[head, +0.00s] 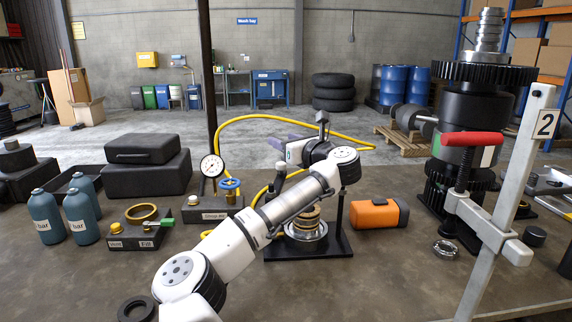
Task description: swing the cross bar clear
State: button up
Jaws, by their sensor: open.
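My arm reaches from the lower front to the middle of the head view. My gripper (279,150) is open, at the far end of the arm, and partly hidden behind my wrist. Below it a black stand (337,244) carries a stack of bronze and steel rings (307,228). A black upright (340,209) rises from its base, and a dark knob (322,117) shows above my wrist. I cannot make out the cross bar for certain; my arm covers the top of this stand. I see no contact between my gripper and the stand.
A red-handled clamp (473,139) and a pale post marked 2 (514,180) stand at the right front, before a tall gear stack (470,105). An orange case (379,213) lies right of the stand. A dial gauge (212,166) and a blue-wheeled valve block (231,190) stand left.

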notch_tip(320, 180, up, 13)
jog(key=b, duration=0.1)
jog(key=shift+f, duration=0.15)
